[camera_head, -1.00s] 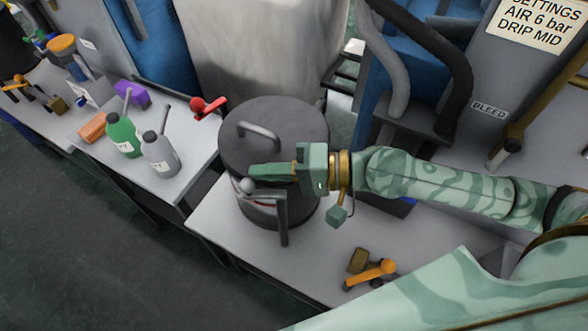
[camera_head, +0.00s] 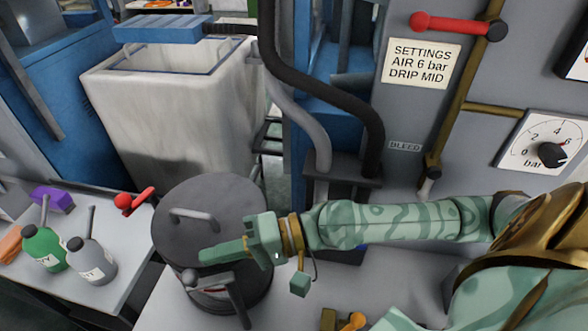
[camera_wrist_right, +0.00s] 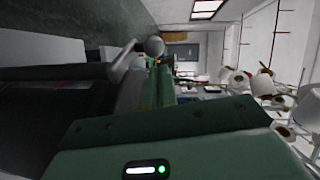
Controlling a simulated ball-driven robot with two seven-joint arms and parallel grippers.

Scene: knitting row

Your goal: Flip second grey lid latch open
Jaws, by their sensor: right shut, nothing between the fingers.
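A dark grey round pot (camera_head: 258,287) stands on the bench in the head view. Its lid (camera_head: 230,203) is on and carries a grey bar handle (camera_head: 194,216). A grey latch lever (camera_head: 218,281) with a ball knob (camera_head: 190,277) is at the pot's front. The knob also shows in the wrist view (camera_wrist_right: 154,46). My right gripper (camera_head: 205,256) is shut and empty. It reaches in from the right over the lid's front edge, its tips close to the knob; I cannot tell if they touch. Any other latch is hidden. My left gripper is not in view.
A green bottle (camera_head: 44,250) and a grey bottle (camera_head: 91,262) stand on the left bench near a red lever (camera_head: 134,201). Dark hoses (camera_head: 318,90) hang behind the pot. An orange-knobbed part (camera_head: 352,321) lies near my forearm.

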